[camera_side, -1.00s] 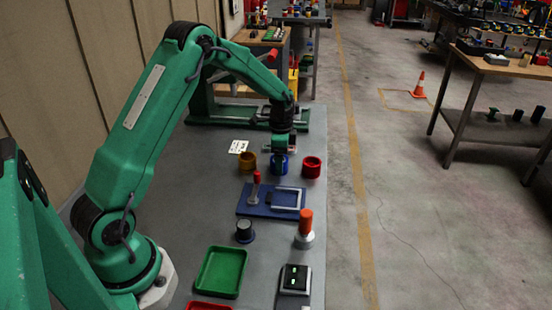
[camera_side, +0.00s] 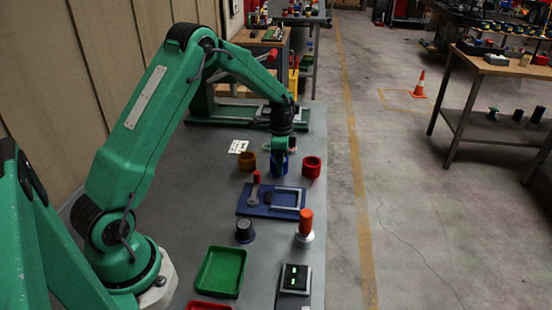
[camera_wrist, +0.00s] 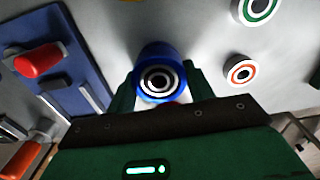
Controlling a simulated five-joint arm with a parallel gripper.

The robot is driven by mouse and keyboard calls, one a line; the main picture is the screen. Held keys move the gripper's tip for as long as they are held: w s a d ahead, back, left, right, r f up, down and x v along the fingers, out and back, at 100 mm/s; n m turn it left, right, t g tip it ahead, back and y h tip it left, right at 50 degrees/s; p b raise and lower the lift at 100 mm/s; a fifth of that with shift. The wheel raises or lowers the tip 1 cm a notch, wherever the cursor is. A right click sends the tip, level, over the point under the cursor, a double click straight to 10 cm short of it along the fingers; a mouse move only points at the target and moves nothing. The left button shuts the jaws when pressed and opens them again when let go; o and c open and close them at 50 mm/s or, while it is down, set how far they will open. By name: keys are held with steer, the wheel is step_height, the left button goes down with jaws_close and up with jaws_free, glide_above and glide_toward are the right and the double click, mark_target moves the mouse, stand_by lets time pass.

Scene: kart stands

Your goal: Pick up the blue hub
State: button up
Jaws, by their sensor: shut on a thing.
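In the wrist view the hub (camera_wrist: 144,62) shows a dark centre with white rings. My gripper (camera_side: 280,154) is lowered over it in the side view. In the wrist view my gripper (camera_wrist: 158,86) has a green finger on each side of the hub and is shut on it. I cannot tell any gap between the hub and the bench; the hub's upper part is hidden in the side view.
A blue plate (camera_side: 251,209) with a red-topped lever and a grey frame lies in front. Nearer are a dark knob (camera_side: 244,231), an orange-topped post (camera_side: 305,226) and a green tray (camera_side: 203,273). A white card (camera_side: 238,146) lies left of the cups.

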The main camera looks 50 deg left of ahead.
steer(key=shift+r, duration=0.1)
steer(key=shift+r, duration=2.05)
steer(key=s+d+r, duration=0.3)
steer(key=d+r, duration=0.3)
steer(key=d, duration=0.5)
steer(key=shift+d+r, duration=0.15)
steer(key=shift+r, duration=0.25)
